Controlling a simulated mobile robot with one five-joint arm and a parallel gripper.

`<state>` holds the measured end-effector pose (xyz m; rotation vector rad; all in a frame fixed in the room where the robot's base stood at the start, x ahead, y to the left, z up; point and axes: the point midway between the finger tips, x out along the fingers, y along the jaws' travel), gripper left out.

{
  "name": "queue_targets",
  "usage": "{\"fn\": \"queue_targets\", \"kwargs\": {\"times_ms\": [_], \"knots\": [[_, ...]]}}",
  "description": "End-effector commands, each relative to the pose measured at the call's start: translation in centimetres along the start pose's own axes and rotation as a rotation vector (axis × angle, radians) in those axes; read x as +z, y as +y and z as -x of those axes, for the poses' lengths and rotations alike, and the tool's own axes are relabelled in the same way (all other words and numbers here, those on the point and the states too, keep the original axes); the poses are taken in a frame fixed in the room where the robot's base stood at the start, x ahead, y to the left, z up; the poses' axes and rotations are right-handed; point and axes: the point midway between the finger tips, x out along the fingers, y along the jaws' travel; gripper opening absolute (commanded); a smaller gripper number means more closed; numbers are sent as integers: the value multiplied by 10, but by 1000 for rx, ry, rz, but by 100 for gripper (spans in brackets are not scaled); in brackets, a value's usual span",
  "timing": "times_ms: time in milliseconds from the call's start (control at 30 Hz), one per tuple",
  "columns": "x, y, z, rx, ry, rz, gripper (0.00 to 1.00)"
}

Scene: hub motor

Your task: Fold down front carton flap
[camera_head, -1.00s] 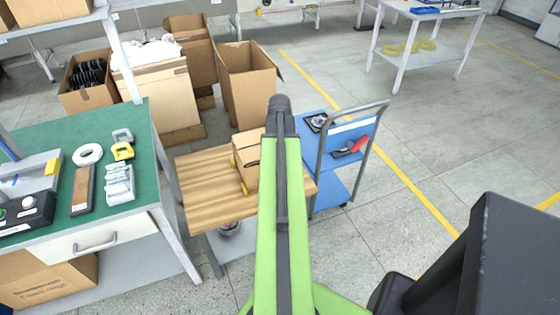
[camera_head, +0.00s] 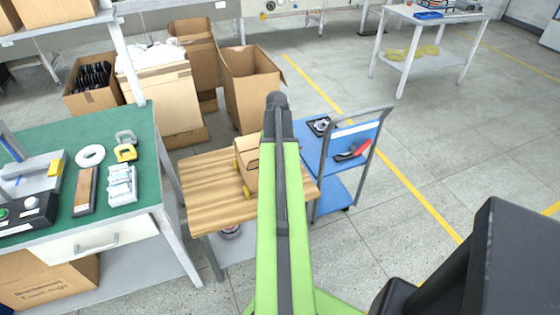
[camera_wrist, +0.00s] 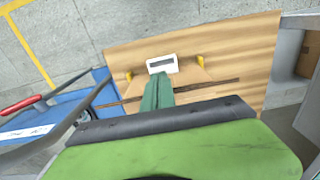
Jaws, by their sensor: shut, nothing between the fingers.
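The small brown carton (camera_head: 246,169) sits on the wooden tabletop (camera_head: 210,193), largely hidden behind my arm in the head view. Yellow pieces show at its lower edge. In the wrist view the carton (camera_wrist: 189,75) lies ahead of my gripper, with a thin dark edge across it, a yellow piece at each side and a white label-like piece at its far side. My gripper (camera_wrist: 158,80) shows there as closed green fingers reaching over the carton, holding nothing. I cannot tell whether the fingers touch the carton or how its front flap stands. My gripper is hidden in the head view.
A blue cart (camera_head: 335,190) with a grey handle stands right of the wooden table, carrying a red-handled tool (camera_head: 353,150). A green-topped workbench (camera_head: 60,140) is at left. Large open cartons (camera_head: 250,90) stand behind.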

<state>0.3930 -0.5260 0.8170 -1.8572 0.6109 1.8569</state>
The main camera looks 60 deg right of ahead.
Motion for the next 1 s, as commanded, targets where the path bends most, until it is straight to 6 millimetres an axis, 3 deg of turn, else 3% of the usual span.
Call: {"fn": "queue_targets", "kwargs": {"times_ms": [1000], "knots": [[-85,1,-1,0,3,-1,0]]}}
